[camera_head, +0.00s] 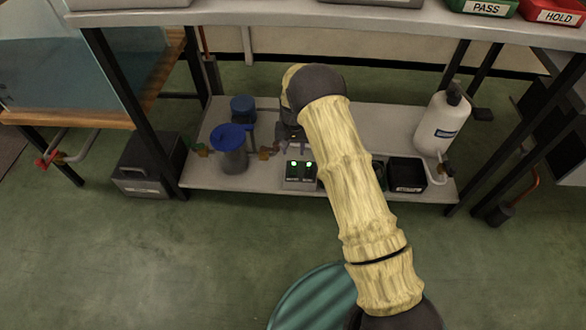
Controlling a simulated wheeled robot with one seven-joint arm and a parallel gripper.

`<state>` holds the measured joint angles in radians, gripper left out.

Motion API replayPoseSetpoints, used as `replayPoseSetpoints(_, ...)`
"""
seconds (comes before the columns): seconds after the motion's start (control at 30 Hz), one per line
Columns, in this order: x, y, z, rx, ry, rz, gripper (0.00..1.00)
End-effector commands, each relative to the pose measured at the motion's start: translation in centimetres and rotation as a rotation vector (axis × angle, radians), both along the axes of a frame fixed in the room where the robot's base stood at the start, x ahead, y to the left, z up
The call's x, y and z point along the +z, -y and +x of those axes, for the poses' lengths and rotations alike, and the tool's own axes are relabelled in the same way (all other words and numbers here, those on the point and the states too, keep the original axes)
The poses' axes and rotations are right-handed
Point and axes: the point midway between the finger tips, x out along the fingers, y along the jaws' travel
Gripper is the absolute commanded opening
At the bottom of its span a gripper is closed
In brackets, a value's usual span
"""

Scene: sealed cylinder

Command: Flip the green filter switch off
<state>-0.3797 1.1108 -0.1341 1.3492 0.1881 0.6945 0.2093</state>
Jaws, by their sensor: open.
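A small switch box (300,173) sits at the front edge of the low shelf, with two dark switches side by side, each with a lit green light. The labels below them are too small to read, so I cannot tell which one is the filter switch. My gripper (291,147) is just behind and above the box, pointing down, open and apparently empty. It is small and dark here, and my arm hides part of the shelf to the right of the box.
On the low shelf (205,176), a blue-topped grey jug (232,158) and a blue-lidded container (243,108) stand left. A black bin (407,174) and white bottle (441,125) stand right. A grey case (148,165) is on the floor.

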Motion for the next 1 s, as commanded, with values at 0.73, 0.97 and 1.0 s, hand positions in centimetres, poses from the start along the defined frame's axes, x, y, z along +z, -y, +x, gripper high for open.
replayPoseSetpoints(0.73, -9.7, -0.4, -0.1, 0.006, 0.001, 0.0, 0.42)
replayPoseSetpoints(0.97, -9.6, -0.1, 0.0, 0.0, 0.001, 0.0, 0.32)
replayPoseSetpoints(1.0, -9.6, -0.1, 0.0, 0.0, 0.001, 0.0, 0.24)
